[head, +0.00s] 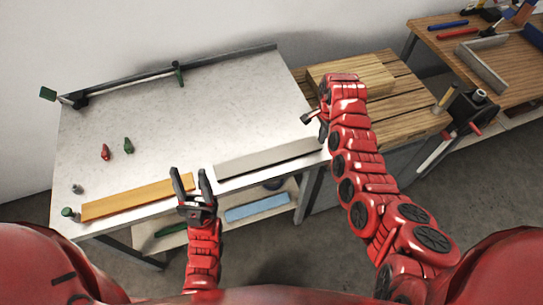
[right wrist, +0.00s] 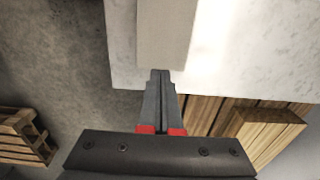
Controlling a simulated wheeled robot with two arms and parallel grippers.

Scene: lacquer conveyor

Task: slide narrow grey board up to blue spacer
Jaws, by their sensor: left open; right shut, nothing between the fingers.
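The narrow grey board (head: 266,157) lies along the front edge of the white table (head: 200,95). In the right wrist view its end (right wrist: 167,35) is just ahead of my right fingertips (right wrist: 160,72), which are shut and empty. They appear to meet that end; contact is uncertain. In the head view my right gripper (head: 323,132) is at the board's right end, partly hidden by its own arm. My left gripper (head: 191,172) is open and empty at the right end of a yellow-orange board (head: 140,196). I cannot identify a blue spacer on the tabletop.
A light blue board (head: 258,206) lies on the shelf below. Small red (head: 105,152) and green (head: 128,145) pieces stand on the table's left. A rail (head: 225,60) runs along the back. A slatted wooden bench (head: 395,100) adjoins on the right. The table's middle is clear.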

